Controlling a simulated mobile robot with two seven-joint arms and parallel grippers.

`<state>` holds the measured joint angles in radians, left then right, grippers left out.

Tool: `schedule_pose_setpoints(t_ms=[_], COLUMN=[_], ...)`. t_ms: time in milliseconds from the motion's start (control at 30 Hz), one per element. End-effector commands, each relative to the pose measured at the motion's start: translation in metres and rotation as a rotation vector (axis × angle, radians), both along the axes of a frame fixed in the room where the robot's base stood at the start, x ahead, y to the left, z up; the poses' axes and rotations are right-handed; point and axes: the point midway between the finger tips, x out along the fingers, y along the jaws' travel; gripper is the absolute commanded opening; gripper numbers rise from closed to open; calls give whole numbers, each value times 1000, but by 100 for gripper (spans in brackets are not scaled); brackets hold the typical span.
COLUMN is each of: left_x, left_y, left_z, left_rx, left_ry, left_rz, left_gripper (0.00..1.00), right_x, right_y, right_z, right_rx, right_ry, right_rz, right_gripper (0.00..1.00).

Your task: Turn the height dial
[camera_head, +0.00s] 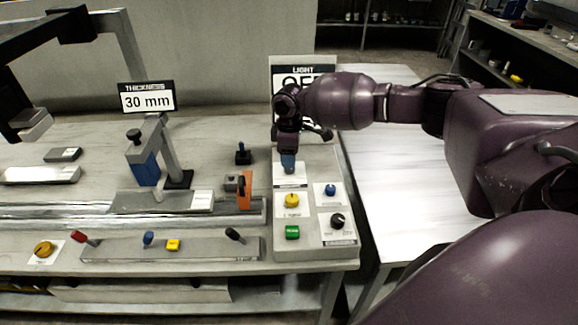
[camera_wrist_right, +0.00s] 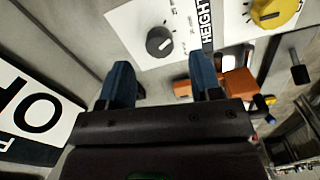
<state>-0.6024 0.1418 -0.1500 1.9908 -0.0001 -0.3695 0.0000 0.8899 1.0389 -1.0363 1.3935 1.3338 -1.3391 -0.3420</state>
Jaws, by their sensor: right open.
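The height dial (camera_wrist_right: 160,41) is a small black knob on a white card marked HEIGHT, in the right wrist view. In the head view my right gripper hides the knob, and only the card (camera_head: 289,181) shows. My right gripper (camera_head: 289,164) points down over this card. In the right wrist view its two blue fingers (camera_wrist_right: 162,78) are apart with nothing between them. The dial appears just beyond the fingertips, roughly centred between them; I cannot tell the exact height gap. My left gripper is not in view.
A yellow knob (camera_head: 292,200), a blue knob (camera_head: 330,190), a black knob (camera_head: 338,221) and a green button (camera_head: 292,232) share the panel. An orange part (camera_head: 245,190) stands to the left. The light sign (camera_head: 290,84) stands behind. A thickness sign (camera_head: 147,98) is further left.

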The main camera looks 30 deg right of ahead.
Motion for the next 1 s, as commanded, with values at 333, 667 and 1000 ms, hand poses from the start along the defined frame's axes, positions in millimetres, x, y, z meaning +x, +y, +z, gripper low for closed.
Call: schedule_pose_setpoints(t_ms=[333,667,1000], left_x=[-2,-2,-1], left_y=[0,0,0], left_z=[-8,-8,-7], left_rx=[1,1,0], left_ry=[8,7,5], left_rz=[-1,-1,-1], left_gripper=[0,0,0], right_x=[0,0,0], right_y=[0,0,0], right_z=[-41,-45,-45], right_rx=[-1,-1,-1], right_ry=[-1,-1,-2], right_rz=[0,0,0], right_gripper=[58,58,14])
